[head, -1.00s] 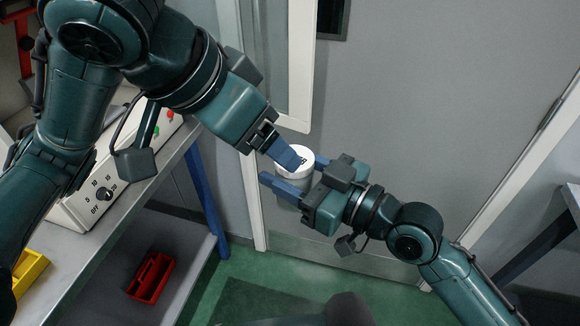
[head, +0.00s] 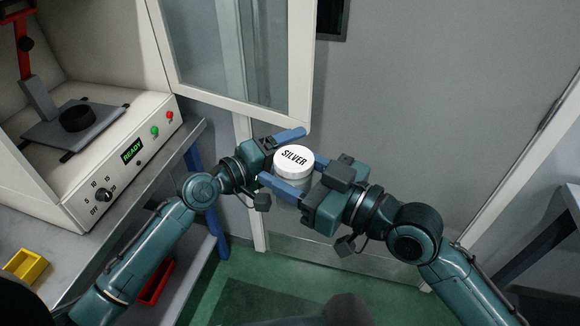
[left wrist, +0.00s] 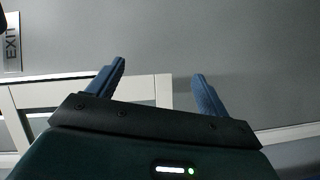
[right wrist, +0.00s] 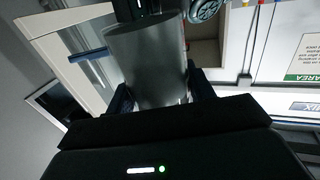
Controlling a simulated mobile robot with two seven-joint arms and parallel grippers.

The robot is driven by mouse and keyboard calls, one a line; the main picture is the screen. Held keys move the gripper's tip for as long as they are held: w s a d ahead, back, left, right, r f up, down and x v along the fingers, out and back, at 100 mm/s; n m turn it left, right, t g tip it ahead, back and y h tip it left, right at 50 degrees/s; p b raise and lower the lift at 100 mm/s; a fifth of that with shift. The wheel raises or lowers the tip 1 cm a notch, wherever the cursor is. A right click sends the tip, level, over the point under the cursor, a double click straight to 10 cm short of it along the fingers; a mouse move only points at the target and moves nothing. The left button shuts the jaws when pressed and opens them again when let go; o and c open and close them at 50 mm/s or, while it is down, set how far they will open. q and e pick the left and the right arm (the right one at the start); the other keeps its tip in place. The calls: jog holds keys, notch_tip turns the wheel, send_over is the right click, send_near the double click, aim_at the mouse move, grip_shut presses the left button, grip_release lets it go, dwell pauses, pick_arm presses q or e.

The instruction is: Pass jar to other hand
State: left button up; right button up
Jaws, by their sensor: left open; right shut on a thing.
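The jar has a white lid marked SILVER (head: 294,160) and a greyish clear body, and it is off the floor in mid-air. My right gripper (head: 296,181) is shut on its upper part, one blue finger on each side. The jar's body (right wrist: 157,65) also fills the space between the fingers in the right wrist view. My left gripper (head: 282,139) is open and empty, just left of and behind the jar in the head view. Its two spread fingers (left wrist: 158,82) show only door and wall between them in the left wrist view. The jar is not visible there.
A bench on the left carries a machine with a READY display (head: 132,151) and a dark platform (head: 50,135). A yellow bin (head: 25,266) is on the bench, and a red bin (head: 157,280) sits lower. A glazed door panel (head: 235,60) stands behind the grippers.

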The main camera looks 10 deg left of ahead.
pick_arm(q)
jog(key=s+a+f+m+g+y, duration=0.1)
jog(key=s+f+m+y, duration=0.3)
jog(key=s+f, duration=0.7)
jog(key=s+a+f+m+g+y, duration=0.1)
jog(key=s+a+f+m+y, duration=0.3)
jog(key=s+f, duration=0.8)
jog(key=shift+a+m, duration=0.2)
jog(key=shift+m, duration=0.6)
